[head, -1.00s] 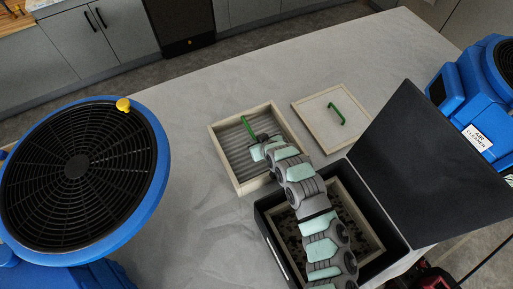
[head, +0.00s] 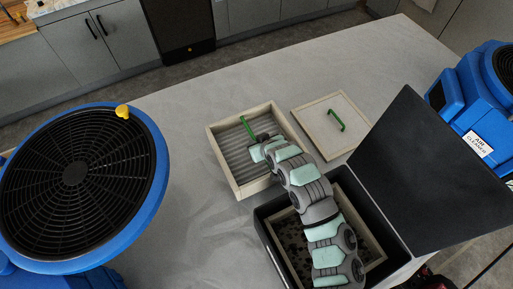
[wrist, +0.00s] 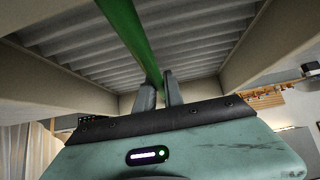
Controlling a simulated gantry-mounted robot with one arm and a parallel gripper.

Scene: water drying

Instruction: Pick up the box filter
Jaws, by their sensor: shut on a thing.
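The box filter is a pale wooden square frame (head: 222,162) with grey corrugated material (head: 232,143) inside and a green bar handle (head: 247,127). In the head view it is left of the open black box. My gripper (wrist: 160,88) is shut on the green handle, which shows large in the wrist view (wrist: 128,32). The frame and corrugations fill the upper wrist view (wrist: 75,50). The arm hides part of the filter's right side in the head view. Whether its underside is clear of the table cannot be told for certain.
A second framed panel with a green handle (head: 312,108) lies to the right. The black box (head: 268,212) has its lid (head: 430,170) raised and holds a speckled framed panel. A blue round fan (head: 75,175) stands left, another blue machine (head: 478,100) right. The grey table (head: 190,95) is otherwise clear.

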